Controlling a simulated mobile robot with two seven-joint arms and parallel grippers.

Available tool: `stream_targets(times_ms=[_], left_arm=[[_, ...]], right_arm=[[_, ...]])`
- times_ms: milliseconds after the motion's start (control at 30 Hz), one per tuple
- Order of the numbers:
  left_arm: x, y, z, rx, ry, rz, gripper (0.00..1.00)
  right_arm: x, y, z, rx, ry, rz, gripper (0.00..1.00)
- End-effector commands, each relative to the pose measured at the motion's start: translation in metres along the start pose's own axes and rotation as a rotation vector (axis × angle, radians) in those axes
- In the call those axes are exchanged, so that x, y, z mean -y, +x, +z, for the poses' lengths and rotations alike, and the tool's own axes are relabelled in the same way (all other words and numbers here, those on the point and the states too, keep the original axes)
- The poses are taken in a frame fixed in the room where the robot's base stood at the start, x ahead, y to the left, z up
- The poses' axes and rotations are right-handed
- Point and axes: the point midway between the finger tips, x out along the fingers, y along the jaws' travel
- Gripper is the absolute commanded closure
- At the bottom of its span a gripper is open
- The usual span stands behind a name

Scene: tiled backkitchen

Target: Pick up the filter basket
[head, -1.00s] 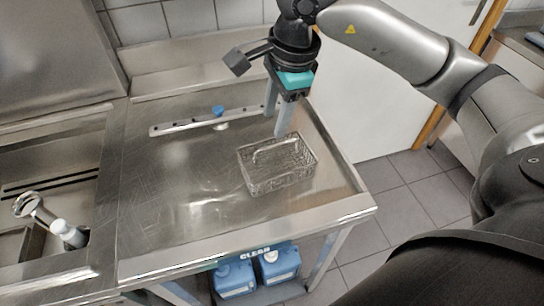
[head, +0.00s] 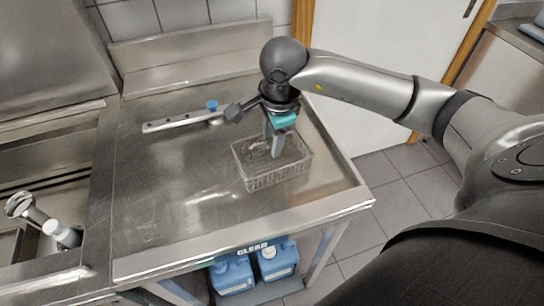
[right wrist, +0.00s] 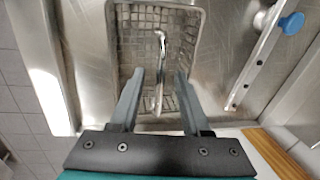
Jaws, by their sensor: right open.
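The filter basket (head: 273,176) is a rectangular wire-mesh basket on the steel counter. It also shows in the right wrist view (right wrist: 130,38), with a thin metal handle bar (right wrist: 161,65) across its inside. My right gripper (head: 276,152) points down over the basket, its fingertips at or inside the basket's opening. In the right wrist view the two fingers (right wrist: 157,78) are apart, one on each side of the handle bar. Whether they touch the bar I cannot tell. My left gripper is in neither view.
A metal rail (head: 178,122) with a blue knob (head: 212,105) lies on the counter behind and left of the basket. A sink with a tap (head: 38,213) is at the left. Blue canisters (head: 278,260) stand below the counter. The counter left of the basket is clear.

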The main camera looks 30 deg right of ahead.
Motion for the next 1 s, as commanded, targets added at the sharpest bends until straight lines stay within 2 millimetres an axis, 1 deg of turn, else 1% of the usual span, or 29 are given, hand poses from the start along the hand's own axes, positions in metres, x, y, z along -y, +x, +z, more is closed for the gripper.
stream_targets(times_ms=[33, 100, 200, 467, 900, 1000], left_arm=[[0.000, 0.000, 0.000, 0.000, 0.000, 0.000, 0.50], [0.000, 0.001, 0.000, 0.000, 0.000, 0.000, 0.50], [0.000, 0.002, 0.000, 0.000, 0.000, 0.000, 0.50], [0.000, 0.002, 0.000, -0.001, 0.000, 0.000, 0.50], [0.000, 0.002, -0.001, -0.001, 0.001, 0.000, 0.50], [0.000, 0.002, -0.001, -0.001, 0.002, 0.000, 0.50]], right_arm=[[-0.002, 0.010, 0.003, 0.000, 0.000, 0.006, 0.53], [-0.002, 0.019, 0.003, 0.001, 0.002, 0.004, 0.53], [-0.002, 0.029, 0.002, 0.000, 0.001, 0.003, 0.53], [-0.001, 0.031, 0.002, 0.000, 0.000, 0.000, 0.53], [-0.001, 0.030, 0.002, 0.000, 0.000, 0.000, 1.00], [-0.001, 0.030, 0.002, 0.000, 0.000, 0.000, 1.00]])
